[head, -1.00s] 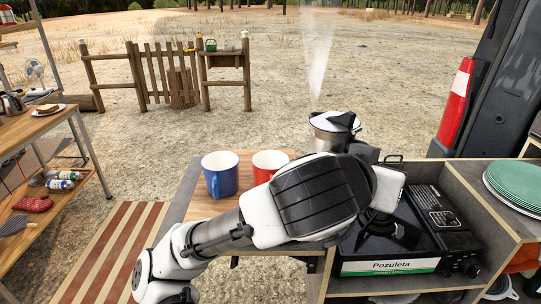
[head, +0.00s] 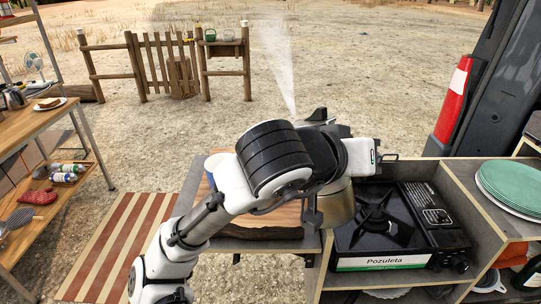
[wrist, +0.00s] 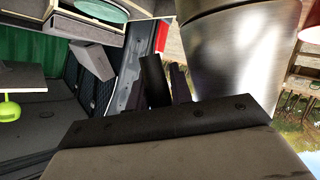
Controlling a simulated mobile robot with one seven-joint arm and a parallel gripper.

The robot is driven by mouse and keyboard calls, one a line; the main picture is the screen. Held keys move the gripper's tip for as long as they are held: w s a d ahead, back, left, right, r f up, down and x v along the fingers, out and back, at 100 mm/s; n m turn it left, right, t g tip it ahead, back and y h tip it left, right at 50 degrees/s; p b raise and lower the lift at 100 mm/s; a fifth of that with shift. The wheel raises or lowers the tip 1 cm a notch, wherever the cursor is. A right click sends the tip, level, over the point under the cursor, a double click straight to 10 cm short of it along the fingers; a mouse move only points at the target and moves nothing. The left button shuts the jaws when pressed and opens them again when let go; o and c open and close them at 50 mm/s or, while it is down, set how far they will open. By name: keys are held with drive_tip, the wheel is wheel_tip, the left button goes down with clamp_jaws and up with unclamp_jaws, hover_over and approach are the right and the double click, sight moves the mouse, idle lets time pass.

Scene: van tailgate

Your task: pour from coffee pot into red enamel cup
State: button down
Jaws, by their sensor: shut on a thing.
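The coffee pot (head: 337,205), a brushed silver metal vessel, is held off the stove, above the right end of the small wooden table. My gripper (head: 326,124) is shut on it; its dark fingers (wrist: 166,82) show beside the large metal body of the pot (wrist: 230,55) in the wrist view. The pot looks tilted; its spout and any stream are hidden. The red enamel cup is hidden behind my arm in the head view. A red edge (wrist: 312,25) at the wrist view's top right is probably that cup.
The blue cup (head: 213,163) stands on the table (head: 203,205), mostly covered by my arm. A black camping stove (head: 398,222) with an empty burner sits right. Green plates (head: 511,187) lie farther right. Pale vapour rises behind my gripper.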

drive_tip(key=shift+w+a+r+n+h, duration=0.3)
drive_tip(key=shift+w+a+r+n, duration=0.1)
drive_tip(key=shift+w+n, duration=0.1)
drive_tip(key=shift+w+a+r+n+g+h+p, duration=0.2)
drive_tip(key=shift+w+a+n+g+h+p, duration=0.15)
drive_tip(key=shift+w+a+n+g, duration=0.2)
drive_tip(key=shift+w+a+n+g+h, duration=0.35)
drive_tip(key=shift+w+a+n+h, duration=0.1)
drive_tip(key=shift+n, duration=0.4)
drive_tip(key=shift+w, duration=0.1)
drive_tip(key=shift+w+a+f+n+g+h+b, duration=0.4)
drive_tip(key=shift+n+h, duration=0.2)
drive_tip(key=shift+n, duration=0.3)
